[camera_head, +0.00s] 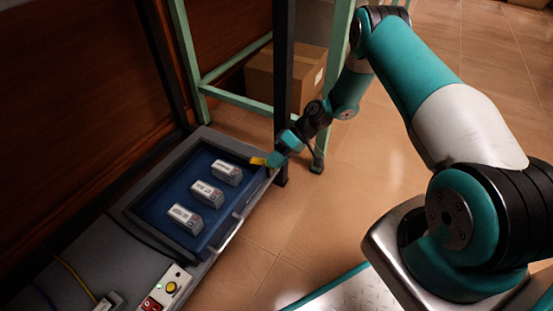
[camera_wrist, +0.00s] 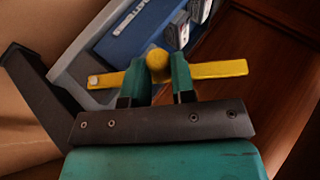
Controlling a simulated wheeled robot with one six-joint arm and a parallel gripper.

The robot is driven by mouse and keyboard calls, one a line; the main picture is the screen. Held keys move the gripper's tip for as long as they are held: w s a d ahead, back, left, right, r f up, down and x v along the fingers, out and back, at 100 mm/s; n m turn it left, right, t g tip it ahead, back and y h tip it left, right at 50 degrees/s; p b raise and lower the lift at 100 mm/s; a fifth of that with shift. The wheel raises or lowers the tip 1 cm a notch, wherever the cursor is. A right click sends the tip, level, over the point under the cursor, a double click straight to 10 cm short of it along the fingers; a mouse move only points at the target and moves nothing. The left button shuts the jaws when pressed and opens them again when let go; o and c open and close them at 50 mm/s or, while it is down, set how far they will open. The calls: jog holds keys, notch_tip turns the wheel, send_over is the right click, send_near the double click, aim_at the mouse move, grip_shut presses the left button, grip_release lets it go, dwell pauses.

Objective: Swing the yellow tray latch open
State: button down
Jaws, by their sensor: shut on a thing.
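The yellow latch (camera_wrist: 218,70) is a flat bar with a round knob (camera_wrist: 158,63) in its middle. It lies across the wrist view over the edge of the grey tray (camera_wrist: 70,75). A small pale pivot or screw shows at the bar's left end. My gripper (camera_wrist: 163,78) is shut on the knob, one teal finger on each side. In the head view the latch (camera_head: 257,161) shows as a small yellow piece at the tray's far right corner, with my gripper (camera_head: 272,160) at it. The gripper partly hides the latch there.
The blue-lined tray (camera_head: 150,208) holds three grey modules (camera_head: 207,194). A box with a yellow button (camera_head: 171,287) and a red switch stands nearer. A dark post (camera_head: 283,80) and green frame legs stand close behind my gripper. Open tiled floor (camera_head: 310,215) lies to the right.

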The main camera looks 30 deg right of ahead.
jog(key=shift+w+d+p, duration=0.3)
jog(key=shift+w+d, duration=0.1)
jog(key=shift+d, duration=0.3)
jog(key=c, duration=0.9)
grip_release()
jog(key=shift+c, duration=0.2)
jog(key=p+v, duration=0.3)
jog(key=v, duration=0.4)
jog(key=shift+r, duration=0.2)
jog(key=shift+d, duration=0.1)
